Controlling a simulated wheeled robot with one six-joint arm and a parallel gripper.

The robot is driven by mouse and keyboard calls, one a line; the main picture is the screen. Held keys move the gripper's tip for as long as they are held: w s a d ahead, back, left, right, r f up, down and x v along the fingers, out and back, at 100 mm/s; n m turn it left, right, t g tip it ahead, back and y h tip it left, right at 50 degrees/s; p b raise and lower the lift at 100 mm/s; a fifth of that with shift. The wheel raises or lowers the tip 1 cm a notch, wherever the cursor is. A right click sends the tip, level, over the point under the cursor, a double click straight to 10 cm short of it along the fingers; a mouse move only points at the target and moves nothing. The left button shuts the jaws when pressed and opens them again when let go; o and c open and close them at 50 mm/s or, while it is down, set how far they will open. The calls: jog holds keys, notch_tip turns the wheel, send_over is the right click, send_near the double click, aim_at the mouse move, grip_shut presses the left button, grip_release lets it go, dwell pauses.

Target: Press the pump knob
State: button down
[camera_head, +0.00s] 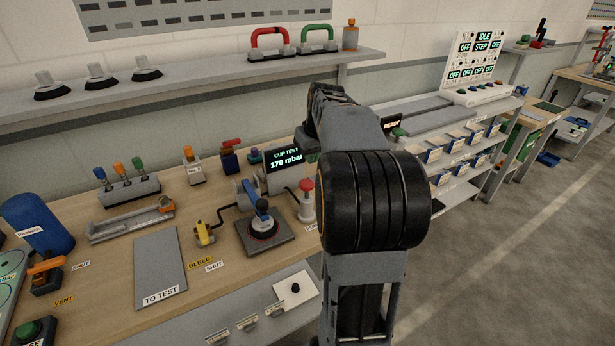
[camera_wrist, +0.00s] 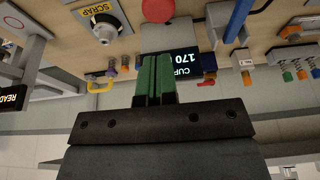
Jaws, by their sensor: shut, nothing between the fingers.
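The pump knob (camera_head: 307,184) is a red round top on a pale pump body, standing on the bench just right of the "CUP TEST 170 mbar" display (camera_head: 284,157). In the wrist view the red knob (camera_wrist: 158,8) sits at the top edge, just past the fingertips and partly cut off by the frame. My gripper (camera_wrist: 152,60) is shut and empty, its green fingers together. It points toward the knob, with the display (camera_wrist: 190,62) beside and behind the fingers. I cannot tell the remaining gap.
A yellow bleed valve (camera_head: 204,234) and a grey "TO TEST" plate (camera_head: 160,265) lie further left. A shelf (camera_head: 200,75) runs above the bench. A "READY" display (camera_head: 391,122) stands right of my arm.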

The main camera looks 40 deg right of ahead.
aim_at(308, 185)
jog(key=x, duration=0.8)
jog(key=shift+s+f+p, duration=0.25)
jog(key=shift+s+p, duration=0.05)
jog(key=shift+s, duration=0.1)
jog(key=shift+f, duration=0.1)
notch_tip(308, 185, down, 4)
jog(key=b, duration=0.3)
jog(key=shift+a, duration=0.1)
notch_tip(308, 185, up, 5)
jog(key=p, duration=0.3)
jog(key=shift+s+p, duration=0.15)
jog(key=shift+p, duration=0.15)
jog(key=b+v, duration=0.1)
jog(key=v, duration=0.8)
jog(key=shift+s+r, duration=0.2)
jog(key=shift+r, duration=0.05)
